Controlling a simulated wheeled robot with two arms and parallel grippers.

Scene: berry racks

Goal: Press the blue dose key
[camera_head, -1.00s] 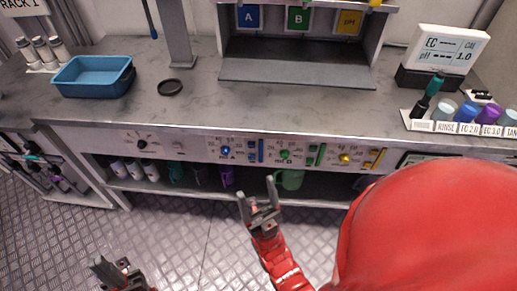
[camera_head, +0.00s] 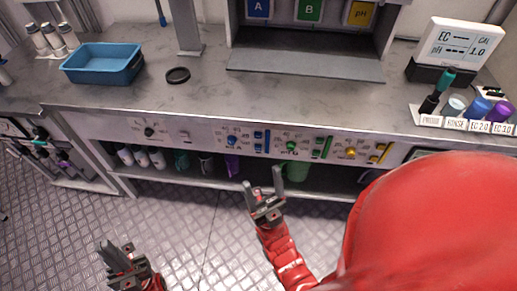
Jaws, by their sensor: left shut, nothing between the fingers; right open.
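The front panel (camera_head: 212,136) under the counter edge carries blue, green and yellow controls. The blue group has a round blue control (camera_head: 232,141) and upright blue bars (camera_head: 258,141) to its right; their labels are too small to read, so I cannot tell which is the dose key. My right gripper (camera_head: 264,184) is open and empty, in front of and below the panel, apart from it. My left gripper (camera_head: 113,253) is shut and empty, low at the left over the floor, well away from the panel.
Green (camera_head: 291,146) and yellow (camera_head: 350,153) controls lie right of the blue ones. Cups and bottles stand on the shelf below. The counter holds a blue tray (camera_head: 85,65), a black ring (camera_head: 178,75) and an EC/pH meter (camera_head: 460,45). Bays A, B and pH are behind.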

